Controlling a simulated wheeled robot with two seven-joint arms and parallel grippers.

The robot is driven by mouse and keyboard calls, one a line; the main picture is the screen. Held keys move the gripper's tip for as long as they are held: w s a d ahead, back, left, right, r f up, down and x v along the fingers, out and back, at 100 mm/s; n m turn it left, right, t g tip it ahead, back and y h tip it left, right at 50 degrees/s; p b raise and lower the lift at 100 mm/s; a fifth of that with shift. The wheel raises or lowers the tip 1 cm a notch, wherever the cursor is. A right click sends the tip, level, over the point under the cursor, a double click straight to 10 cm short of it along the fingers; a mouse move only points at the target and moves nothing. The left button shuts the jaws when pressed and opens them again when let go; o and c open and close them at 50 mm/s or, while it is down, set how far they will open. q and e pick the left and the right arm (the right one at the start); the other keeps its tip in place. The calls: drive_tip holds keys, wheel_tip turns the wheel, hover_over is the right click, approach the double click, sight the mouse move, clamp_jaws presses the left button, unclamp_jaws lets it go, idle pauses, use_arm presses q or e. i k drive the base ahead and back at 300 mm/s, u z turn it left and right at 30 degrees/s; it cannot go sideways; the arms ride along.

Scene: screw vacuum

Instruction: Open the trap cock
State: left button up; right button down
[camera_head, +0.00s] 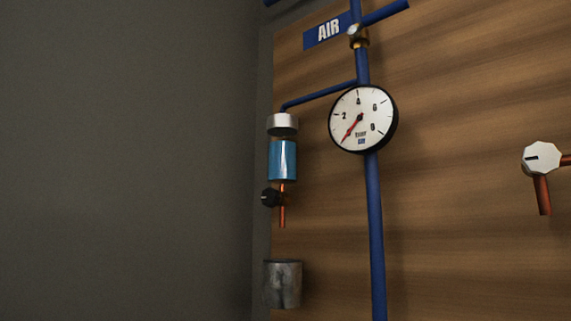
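The trap is a blue-filled cylinder (283,159) with a grey metal cap (283,124), at the left edge of the wooden panel. Below it a black cock knob (269,197) sits on the left side of a short copper outlet pipe (283,215). I cannot tell from the knob whether the cock is open or closed. Neither of my grippers is in view.
A round pressure gauge (362,119) and blue air pipe (375,235) stand right of the trap. A grey metal cup (283,284) is below the outlet. A white knob (541,158) on copper piping is at far right. A dark wall (125,160) fills the left.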

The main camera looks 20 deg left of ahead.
sight(270, 197)
drive_tip(key=z, duration=1.35)
drive_tip(key=k, duration=1.25)
drive_tip(key=u, duration=0.2)
